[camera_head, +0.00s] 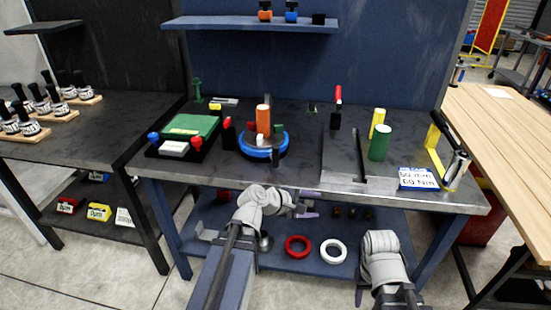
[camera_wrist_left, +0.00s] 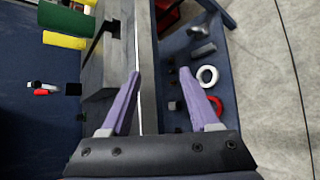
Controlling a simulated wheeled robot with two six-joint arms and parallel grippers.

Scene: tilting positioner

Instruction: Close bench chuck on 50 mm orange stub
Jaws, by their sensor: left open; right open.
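The orange stub (camera_head: 263,119) stands upright in the middle of the bench chuck (camera_head: 262,146), which has a blue ring and dark upright parts. A dark part in front hides the stub's lower end. I cannot tell whether the chuck's jaws touch the stub. My left gripper (camera_head: 309,203) is in front of the bench's front edge, below and to the right of the chuck. Its purple fingers are apart and empty in the left wrist view (camera_wrist_left: 174,88).
Green (camera_head: 380,142) and yellow (camera_head: 377,122) cylinders stand on the bench's right part, near a blue-white label (camera_head: 418,179). A green-topped box (camera_head: 190,128) is left of the chuck. Red (camera_head: 297,246) and white (camera_head: 333,251) rings lie on the lower shelf. A shelf (camera_head: 250,25) hangs behind.

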